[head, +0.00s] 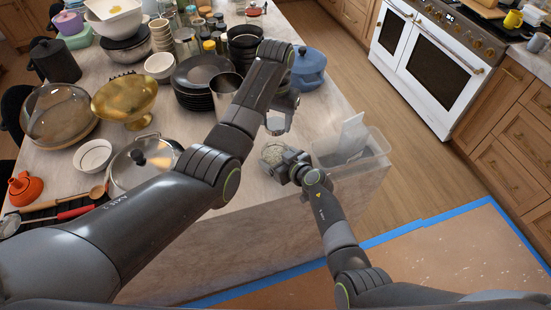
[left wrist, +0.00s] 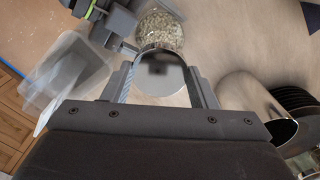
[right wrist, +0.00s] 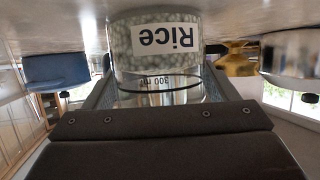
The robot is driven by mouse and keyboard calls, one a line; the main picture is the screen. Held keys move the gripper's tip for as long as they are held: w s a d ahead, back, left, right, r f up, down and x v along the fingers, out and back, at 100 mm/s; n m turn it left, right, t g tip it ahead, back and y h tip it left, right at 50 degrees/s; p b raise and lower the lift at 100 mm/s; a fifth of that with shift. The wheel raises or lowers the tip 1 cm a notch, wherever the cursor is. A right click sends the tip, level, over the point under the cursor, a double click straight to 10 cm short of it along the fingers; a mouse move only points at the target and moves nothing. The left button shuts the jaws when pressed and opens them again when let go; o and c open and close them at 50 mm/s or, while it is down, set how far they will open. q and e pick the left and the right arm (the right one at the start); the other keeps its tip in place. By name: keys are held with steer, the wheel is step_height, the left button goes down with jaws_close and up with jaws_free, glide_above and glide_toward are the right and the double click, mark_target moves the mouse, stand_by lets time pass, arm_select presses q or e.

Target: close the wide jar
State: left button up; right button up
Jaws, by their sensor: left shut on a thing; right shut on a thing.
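The wide jar (head: 272,154) stands upright near the island's front edge, filled with pale grains. It is labelled "Rice" in the right wrist view (right wrist: 160,42). My right gripper (head: 289,168) is shut on its side. My left gripper (head: 279,120) is shut on a round silvery lid (left wrist: 160,78) and holds it above the counter, apart from the jar. In the left wrist view the jar (left wrist: 162,30) shows beyond the lid, its top uncovered and grains visible. In the head view the lid is mostly hidden by the left gripper.
A clear plastic bin (head: 375,163) stands right of the jar at the island's edge. A metal cup (head: 227,90), black plates (head: 196,98) and a blue pot (head: 308,68) stand behind. A lidded pan (head: 118,170) is at left. Some counter left of the jar is bare.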

steer(key=shift+c, duration=0.7)
arm_select(q)
glide_above(275, 144)
steer(key=shift+d+f, duration=0.1)
steer(key=shift+f, duration=2.4)
steer(key=shift+f, duration=0.9)
steer(key=shift+f, duration=0.5)
